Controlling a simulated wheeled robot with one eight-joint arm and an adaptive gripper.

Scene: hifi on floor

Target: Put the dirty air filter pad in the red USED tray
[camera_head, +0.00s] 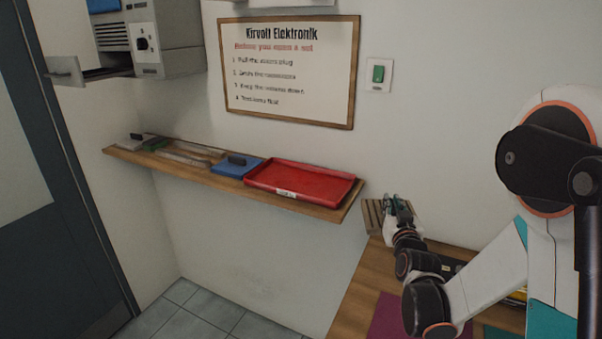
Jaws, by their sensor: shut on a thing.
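The red tray (300,182) lies empty at the right end of the wooden wall shelf, with a small white label on its front edge. My gripper (398,203) is to the right of the tray, apart from it. It is shut on a brown, ribbed, flat piece (371,216), which looks like the dirty air filter pad. My fingers and wrist hide part of this piece, and its exact grip is too small to see.
A grey cabinet (165,40) with an open drawer (88,70) hangs upper left. A wooden table (352,305) stands below my arm.

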